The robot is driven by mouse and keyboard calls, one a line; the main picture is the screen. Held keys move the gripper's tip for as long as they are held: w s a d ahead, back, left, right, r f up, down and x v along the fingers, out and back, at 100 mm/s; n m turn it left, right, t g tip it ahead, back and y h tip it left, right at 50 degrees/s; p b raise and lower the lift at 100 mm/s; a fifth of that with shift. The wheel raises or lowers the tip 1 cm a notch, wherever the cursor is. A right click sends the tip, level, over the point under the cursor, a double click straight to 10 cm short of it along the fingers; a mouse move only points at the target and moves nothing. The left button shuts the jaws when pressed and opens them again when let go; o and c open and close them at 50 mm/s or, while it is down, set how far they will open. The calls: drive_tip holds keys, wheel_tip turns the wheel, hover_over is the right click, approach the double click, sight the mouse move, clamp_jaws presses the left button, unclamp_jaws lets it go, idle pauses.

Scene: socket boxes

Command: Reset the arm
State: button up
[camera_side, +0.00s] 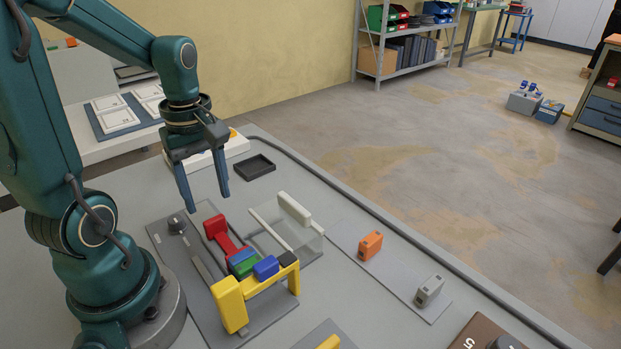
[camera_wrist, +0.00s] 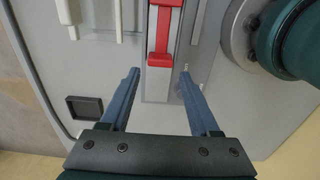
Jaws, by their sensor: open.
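My gripper (camera_side: 204,192) hangs from the teal arm above the back part of the table, with its two blue fingers spread apart. Nothing is between the fingers. In the wrist view my gripper (camera_wrist: 157,75) is also open, with a red handle-like part (camera_wrist: 160,55) lying below and between the fingertips. In the side view this red part (camera_side: 219,232) sits on a grey plate, to the right of and below the fingers and apart from them.
A yellow frame (camera_side: 230,304) with red, green and blue blocks stands on the grey plate. An orange socket box (camera_side: 370,245) and a grey one (camera_side: 429,290) stand on a strip to the right. A shallow black tray (camera_side: 254,167) lies near the table's back edge.

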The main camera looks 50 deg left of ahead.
drive_tip(key=s+d+r+m+t, duration=0.1)
drive_tip(key=d+r+m+t, duration=0.4)
drive_tip(key=d+m, duration=0.6)
drive_tip(key=shift+r+m+t, duration=0.3)
drive_tip(key=shift+r+m, duration=0.8)
drive_tip(key=shift+m, duration=2.4)
drive_tip(key=shift+s, duration=0.15)
